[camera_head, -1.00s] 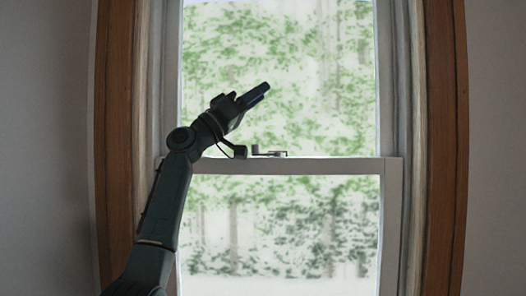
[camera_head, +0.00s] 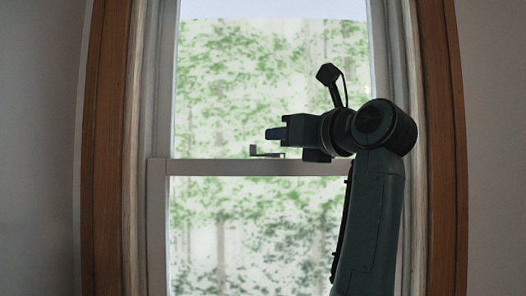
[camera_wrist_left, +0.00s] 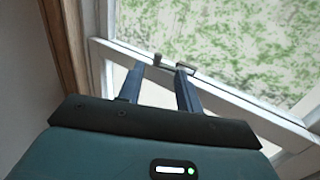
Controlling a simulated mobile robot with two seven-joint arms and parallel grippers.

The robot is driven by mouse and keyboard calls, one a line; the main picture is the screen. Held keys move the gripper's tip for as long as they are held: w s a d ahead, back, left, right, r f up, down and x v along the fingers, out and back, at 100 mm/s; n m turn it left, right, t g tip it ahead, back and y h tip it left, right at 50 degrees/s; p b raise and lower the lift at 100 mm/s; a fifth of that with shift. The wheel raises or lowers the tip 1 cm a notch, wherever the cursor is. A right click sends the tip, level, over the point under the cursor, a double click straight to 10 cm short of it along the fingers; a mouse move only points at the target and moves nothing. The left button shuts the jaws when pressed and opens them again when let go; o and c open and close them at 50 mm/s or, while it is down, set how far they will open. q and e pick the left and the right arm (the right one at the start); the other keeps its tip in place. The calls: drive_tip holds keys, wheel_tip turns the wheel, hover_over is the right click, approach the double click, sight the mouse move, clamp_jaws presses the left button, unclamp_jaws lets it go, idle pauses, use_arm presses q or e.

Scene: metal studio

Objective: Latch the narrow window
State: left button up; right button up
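The narrow window has a pale meeting rail (camera_head: 215,167) across its middle. A small grey latch (camera_head: 268,155) sits on top of that rail, with a short upright piece at its left end. My left gripper (camera_head: 270,134) is just above the latch in the head view, fingers pointing left. In the left wrist view the two fingers (camera_wrist_left: 160,68) are apart with nothing held. The latch's small knob (camera_wrist_left: 157,59) appears between the fingertips, and its flat part (camera_wrist_left: 186,67) is by the right fingertip. Contact cannot be told. My right gripper is out of view.
A brown wooden frame (camera_head: 105,150) with pale inner jambs borders the window on both sides. Glass panes lie above and below the rail. Grey wall (camera_head: 40,150) is outside the frame. My left arm covers the right part of the lower pane.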

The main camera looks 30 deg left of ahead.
use_arm(q)
drive_tip(key=shift+h, duration=0.3)
drive_tip(key=p+x, duration=0.1)
drive_tip(key=x, duration=0.3)
drive_tip(key=p+x, duration=0.1)
drive_tip(key=x, duration=0.3)
drive_tip(key=f+x, duration=0.1)
drive_tip(key=x, duration=0.3)
drive_tip(key=shift+w+a+f+p, duration=0.1)
drive_tip(key=shift+a+p, duration=0.2)
drive_tip(key=shift+p, duration=0.1)
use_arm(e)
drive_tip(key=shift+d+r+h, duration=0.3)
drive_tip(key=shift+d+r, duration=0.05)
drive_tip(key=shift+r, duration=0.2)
use_arm(q)
drive_tip(key=shift+c, duration=0.5)
clamp_jaws()
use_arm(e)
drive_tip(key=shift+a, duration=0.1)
